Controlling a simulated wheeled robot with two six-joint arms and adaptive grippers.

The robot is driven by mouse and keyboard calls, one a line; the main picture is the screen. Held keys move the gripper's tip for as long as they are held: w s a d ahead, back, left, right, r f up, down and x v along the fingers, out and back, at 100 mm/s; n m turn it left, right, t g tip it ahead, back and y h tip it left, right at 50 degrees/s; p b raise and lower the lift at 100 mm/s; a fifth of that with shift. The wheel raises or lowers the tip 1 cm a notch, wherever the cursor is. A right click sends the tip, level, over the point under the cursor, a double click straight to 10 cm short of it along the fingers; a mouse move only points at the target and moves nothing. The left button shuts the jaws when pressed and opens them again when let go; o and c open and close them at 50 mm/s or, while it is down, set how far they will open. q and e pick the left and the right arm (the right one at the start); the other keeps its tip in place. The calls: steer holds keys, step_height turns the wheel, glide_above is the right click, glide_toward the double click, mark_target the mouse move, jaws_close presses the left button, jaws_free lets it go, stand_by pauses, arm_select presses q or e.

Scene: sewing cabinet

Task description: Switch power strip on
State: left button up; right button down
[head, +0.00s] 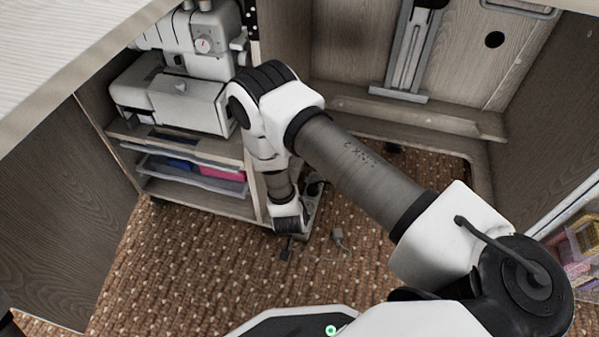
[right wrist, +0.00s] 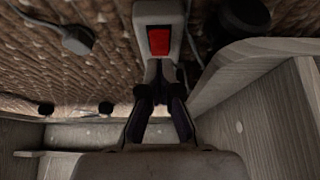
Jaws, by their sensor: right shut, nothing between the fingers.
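The power strip (right wrist: 142,12) lies on the carpet beside the sewing cabinet, with a red rocker switch (right wrist: 158,41) near its end in the right wrist view. In the head view, only part of the strip shows beside my right wrist. My right gripper (right wrist: 160,88) is shut and empty. Its fingertips are at the strip's end, close below the red switch in the picture; I cannot tell if they touch the strip. In the head view, this gripper (head: 286,248) points down at the floor. My left gripper is not in view.
A cabinet side panel (right wrist: 245,70) stands close right of the gripper in the wrist view. A plug (right wrist: 77,40) with a cable lies left of the strip. The sewing machine (head: 175,95) sits on the cabinet shelf. Open carpet (head: 190,260) lies in front.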

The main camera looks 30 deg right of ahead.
steer(key=shift+b+x, duration=0.85)
steer(key=shift+x, duration=0.5)
steer(key=p+v, duration=0.6)
steer(key=shift+r, duration=0.15)
